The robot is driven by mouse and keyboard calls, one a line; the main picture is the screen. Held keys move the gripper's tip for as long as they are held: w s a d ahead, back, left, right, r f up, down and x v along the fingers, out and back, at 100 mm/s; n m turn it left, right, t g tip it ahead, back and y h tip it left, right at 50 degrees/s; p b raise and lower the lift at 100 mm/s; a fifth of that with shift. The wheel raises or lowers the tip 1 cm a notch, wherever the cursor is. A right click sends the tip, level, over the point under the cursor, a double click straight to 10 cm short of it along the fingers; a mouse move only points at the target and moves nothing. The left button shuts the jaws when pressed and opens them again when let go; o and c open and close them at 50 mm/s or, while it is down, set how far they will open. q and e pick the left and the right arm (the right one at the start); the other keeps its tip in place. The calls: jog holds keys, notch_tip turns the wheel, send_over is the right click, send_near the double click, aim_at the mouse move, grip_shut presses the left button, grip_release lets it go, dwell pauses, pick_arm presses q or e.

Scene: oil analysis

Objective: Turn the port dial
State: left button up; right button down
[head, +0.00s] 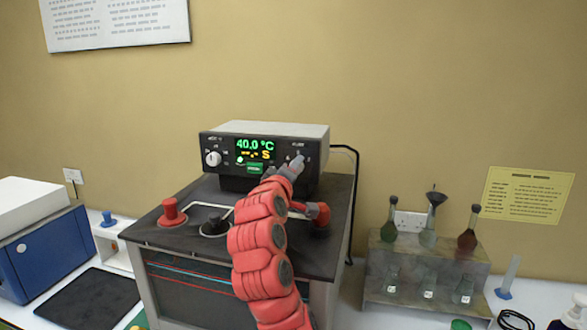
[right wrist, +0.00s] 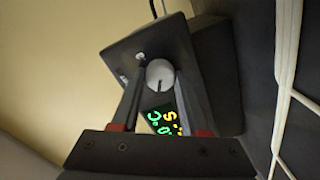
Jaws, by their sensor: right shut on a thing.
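The control box (head: 270,131) stands on top of the bath unit (head: 160,235), its lit display (head: 255,149) reading 40.0 °C with an S below. A white left dial (head: 213,158) shows on its front. My right gripper (head: 294,166) reaches the right end of the front panel and mostly covers the right-hand dial in the head view. In the right wrist view, that pale round dial (right wrist: 160,74), with a dark pointer mark, sits between the two fingertips of my right gripper (right wrist: 161,80), which is shut on it. My left gripper is not in view.
A red knob (head: 171,212) and a black cap (head: 214,226) stand on the bath top near my right arm. A flask rack (head: 385,262) stands to the right. A blue and white box (head: 45,250) and dark mat (head: 88,300) are left.

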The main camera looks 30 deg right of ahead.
jog(key=shift+c, duration=2.2)
grip_release()
jog(key=b+v, duration=0.7)
jog(key=v, duration=1)
jog(key=shift+a, duration=0.3)
jog(key=shift+s, duration=0.15)
